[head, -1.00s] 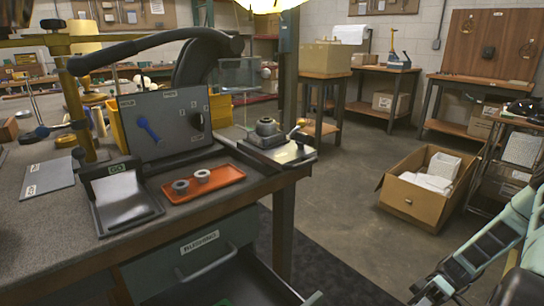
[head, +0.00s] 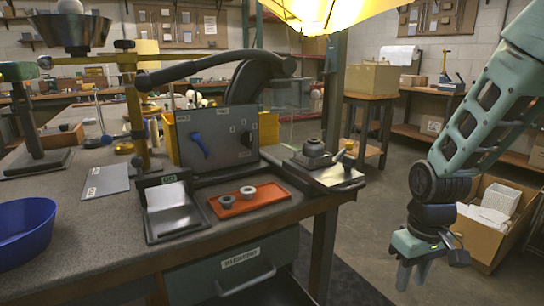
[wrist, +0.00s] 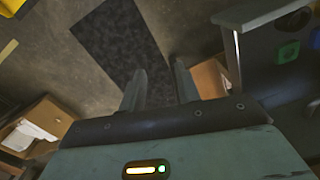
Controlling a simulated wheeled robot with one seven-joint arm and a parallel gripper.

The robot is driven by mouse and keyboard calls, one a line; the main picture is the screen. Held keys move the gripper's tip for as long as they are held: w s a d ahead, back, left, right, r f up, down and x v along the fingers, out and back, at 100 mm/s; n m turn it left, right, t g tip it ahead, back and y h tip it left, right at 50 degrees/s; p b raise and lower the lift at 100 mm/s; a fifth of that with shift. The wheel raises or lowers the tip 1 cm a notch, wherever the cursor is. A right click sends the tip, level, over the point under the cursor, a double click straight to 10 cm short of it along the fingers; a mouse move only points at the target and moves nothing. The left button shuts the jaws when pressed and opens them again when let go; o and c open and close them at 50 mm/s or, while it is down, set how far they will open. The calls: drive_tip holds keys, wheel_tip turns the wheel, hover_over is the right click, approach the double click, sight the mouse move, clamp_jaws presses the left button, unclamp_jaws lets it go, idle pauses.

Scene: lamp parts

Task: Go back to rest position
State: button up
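My gripper (head: 413,275) hangs at the right of the head view, fingers pointing down. It is in the air, to the right of the workbench (head: 95,225) and in front of a cardboard box. In the wrist view the two fingers of my gripper (wrist: 160,88) stand apart with bare floor and a dark mat between them. Nothing is held between them.
The open drawer (head: 262,290) juts from the bench front. A cardboard box (head: 488,250) with white contents sits on the floor at right. An orange tray (head: 262,203) with two grey rings lies on the bench. A blue bowl (head: 25,228) stands at left.

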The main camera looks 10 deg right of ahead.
drive_tip(key=a+r+t, duration=0.3)
drive_tip(key=a+r, duration=0.1)
drive_tip(key=r, duration=0.1)
drive_tip(key=s+a+r+n+g, duration=0.1)
drive_tip(key=s+a+n, duration=0.4)
drive_tip(key=a, duration=0.4)
drive_tip(key=s+a+r+n+g, duration=0.1)
drive_tip(key=s+a+n+g, duration=0.1)
drive_tip(key=s+a, duration=0.7)
wheel_tip(320, 180, up, 22)
drive_tip(key=w+p, duration=0.1)
drive_tip(key=p, duration=2.2)
drive_tip(key=shift+w+a+r, duration=0.2)
drive_tip(key=shift+w+r, duration=0.05)
drive_tip(key=shift+a, duration=0.1)
